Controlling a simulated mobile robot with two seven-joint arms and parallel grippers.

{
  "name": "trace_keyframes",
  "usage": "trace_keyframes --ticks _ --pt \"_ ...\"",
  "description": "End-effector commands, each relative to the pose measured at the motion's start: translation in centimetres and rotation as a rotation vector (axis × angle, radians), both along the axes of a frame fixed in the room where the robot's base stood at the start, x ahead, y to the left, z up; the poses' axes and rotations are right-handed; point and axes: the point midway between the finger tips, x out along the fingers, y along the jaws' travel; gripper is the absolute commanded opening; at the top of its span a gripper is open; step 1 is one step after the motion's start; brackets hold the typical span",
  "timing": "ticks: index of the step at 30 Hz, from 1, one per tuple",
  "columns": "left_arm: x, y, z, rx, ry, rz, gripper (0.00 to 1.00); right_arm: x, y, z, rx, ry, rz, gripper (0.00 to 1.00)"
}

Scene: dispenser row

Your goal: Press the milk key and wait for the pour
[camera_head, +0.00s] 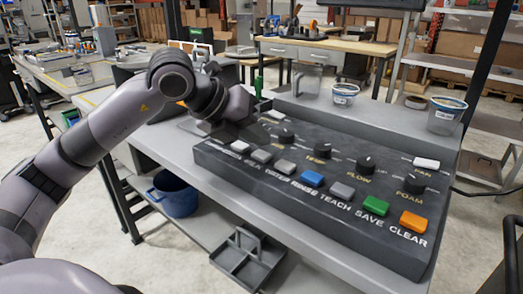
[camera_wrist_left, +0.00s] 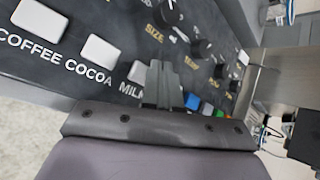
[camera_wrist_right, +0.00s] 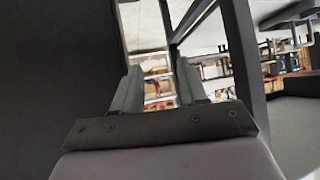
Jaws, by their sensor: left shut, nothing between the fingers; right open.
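The dispenser panel (camera_head: 330,222) is a dark slanted box with a row of coloured keys and several black dials. The milk key (camera_wrist_left: 137,72) is a light grey square in the left wrist view, labelled MILK and partly hidden behind my left gripper. My left gripper (camera_wrist_left: 165,90) is shut and empty, its fingertips over the panel just right of that key in this view; contact cannot be told. In the head view my left gripper (camera_head: 237,131) is a dark shape over the panel's left part. My right gripper (camera_wrist_right: 160,85) is open and empty, away from the panel.
A clear jug (camera_head: 306,79) stands behind the panel. A blue bucket (camera_head: 174,196) and a dark caddy (camera_head: 247,259) are on the lower shelf. Coffee and cocoa keys (camera_wrist_left: 98,47) lie left of milk.

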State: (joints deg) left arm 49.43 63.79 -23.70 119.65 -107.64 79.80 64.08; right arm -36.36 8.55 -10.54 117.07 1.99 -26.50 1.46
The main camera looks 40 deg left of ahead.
Motion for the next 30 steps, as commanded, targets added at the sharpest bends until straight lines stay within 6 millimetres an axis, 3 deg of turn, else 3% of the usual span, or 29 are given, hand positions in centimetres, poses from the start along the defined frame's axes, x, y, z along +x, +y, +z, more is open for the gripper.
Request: trace_keyframes --ticks 8,21,30 --pt "0.0 0.0 0.6 -0.001 -0.001 0.000 0.00 0.0 0.0 0.4 0.000 0.000 0.000 0.43" --pt "0.0 0.0 4.9 -0.001 -0.002 -0.001 0.00 0.0 0.0 4.0 0.000 0.001 0.000 0.43" --pt "0.0 0.0 5.0 -0.001 -0.001 0.000 0.00 -0.1 -0.1 4.0 -0.003 0.001 0.002 0.43"
